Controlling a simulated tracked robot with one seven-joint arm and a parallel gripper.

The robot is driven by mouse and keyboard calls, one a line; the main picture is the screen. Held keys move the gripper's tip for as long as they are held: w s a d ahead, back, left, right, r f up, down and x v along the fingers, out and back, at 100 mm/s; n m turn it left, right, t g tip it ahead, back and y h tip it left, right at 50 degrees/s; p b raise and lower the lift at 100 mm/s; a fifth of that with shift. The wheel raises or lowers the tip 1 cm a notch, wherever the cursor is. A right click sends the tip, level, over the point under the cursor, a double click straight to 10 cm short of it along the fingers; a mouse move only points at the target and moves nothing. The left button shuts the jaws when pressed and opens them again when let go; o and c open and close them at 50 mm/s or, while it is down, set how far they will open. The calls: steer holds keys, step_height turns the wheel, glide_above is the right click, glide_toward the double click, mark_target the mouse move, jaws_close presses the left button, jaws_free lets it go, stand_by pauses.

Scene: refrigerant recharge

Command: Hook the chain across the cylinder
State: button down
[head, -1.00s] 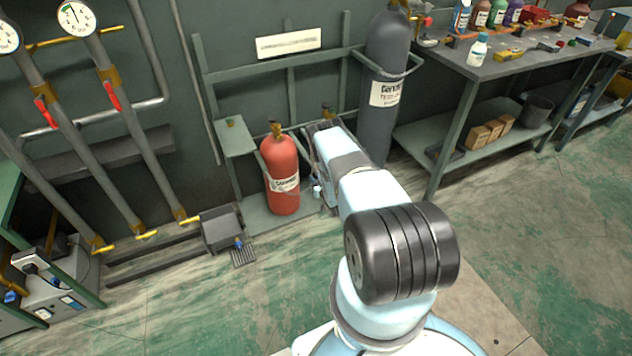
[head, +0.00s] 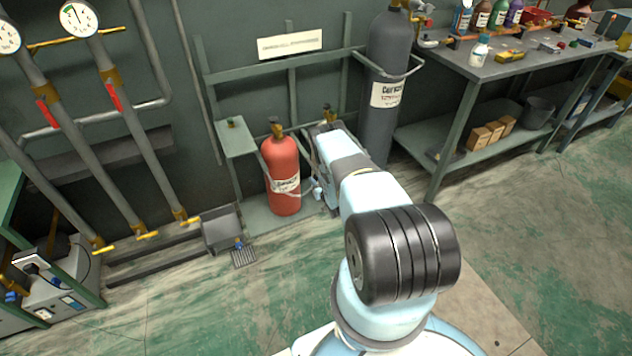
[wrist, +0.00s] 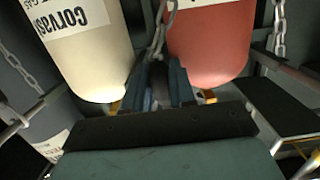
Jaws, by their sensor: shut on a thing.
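The red cylinder (head: 283,178) stands upright in the rack; it also shows in the wrist view (wrist: 212,48). My gripper (wrist: 160,75) is shut on the chain (wrist: 158,38), low between the red cylinder and a cream cylinder (wrist: 90,48). The chain's links rise from between the fingers. Another stretch of chain (wrist: 280,28) hangs on the red cylinder's other side. In the head view, a pale strand (head: 303,190) shows at the red cylinder's right side, beside my gripper. My arm hides most of the cream cylinder there. The hook and its catch cannot be made out.
The green rack (head: 236,139) stands against the wall. A tall dark grey cylinder (head: 388,60) stands right of my arm. A workbench (head: 490,65) with bottles and tools is at right. Pipes with gauges (head: 78,18) are at left. The floor in front is clear.

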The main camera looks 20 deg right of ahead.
steer(key=shift+f, duration=0.6)
steer(key=c, duration=0.9)
jaws_free()
steer(key=shift+o, duration=0.2)
